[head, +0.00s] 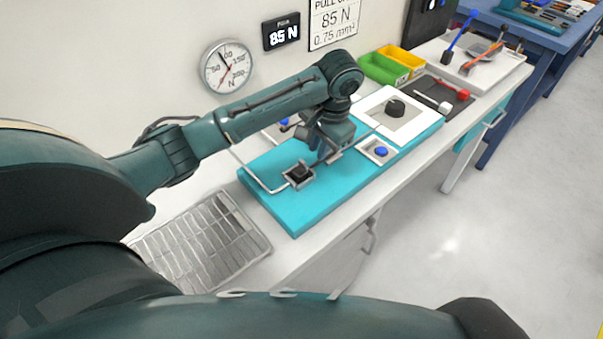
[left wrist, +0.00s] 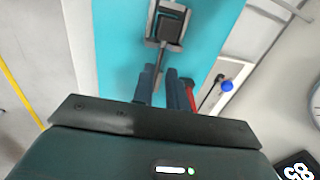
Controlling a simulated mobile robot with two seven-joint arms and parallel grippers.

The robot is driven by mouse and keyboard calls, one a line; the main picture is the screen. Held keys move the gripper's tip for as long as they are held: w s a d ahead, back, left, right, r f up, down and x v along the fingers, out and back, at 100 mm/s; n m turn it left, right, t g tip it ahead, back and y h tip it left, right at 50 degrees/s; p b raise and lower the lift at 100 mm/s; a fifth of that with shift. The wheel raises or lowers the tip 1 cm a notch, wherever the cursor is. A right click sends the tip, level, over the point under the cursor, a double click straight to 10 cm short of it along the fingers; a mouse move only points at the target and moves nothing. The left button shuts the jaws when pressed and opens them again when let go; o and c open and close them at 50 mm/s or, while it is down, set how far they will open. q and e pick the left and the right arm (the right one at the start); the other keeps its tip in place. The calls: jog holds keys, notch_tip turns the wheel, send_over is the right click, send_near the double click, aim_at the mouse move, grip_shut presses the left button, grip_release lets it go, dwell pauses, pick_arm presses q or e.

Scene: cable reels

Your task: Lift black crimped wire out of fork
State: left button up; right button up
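The fork (head: 299,176) is a small grey metal holder on the blue mat, with a black block in it. In the left wrist view, the fork (left wrist: 150,32) shows at the top around a dark block. The black wire (left wrist: 160,58) runs from this block down toward my left fingers. My left gripper (left wrist: 161,80) has its two fingertips close together, one on each side of the wire. Whether they touch it is not clear. In the head view my left gripper (head: 322,153) is low over the mat, just behind the fork. My right gripper is not in view.
The blue mat (head: 310,215) lies on a white bench. A blue button (head: 381,151) and a black knob on a white plate (head: 410,124) are to the right. Green and yellow bins (head: 385,68) stand behind. A divided grey tray (head: 205,243) is at the left. A gauge (head: 228,67) hangs behind.

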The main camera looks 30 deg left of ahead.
aim_at(313, 165)
pick_arm(q)
jog(key=shift+w+a+f+p, duration=0.1)
jog(key=shift+a+f+p, duration=0.15)
jog(key=shift+f, duration=1.15)
jog(key=shift+a+f+p, duration=0.15)
jog(key=shift+a+f, duration=0.2)
jog(key=shift+f, duration=1.05)
grip_shut()
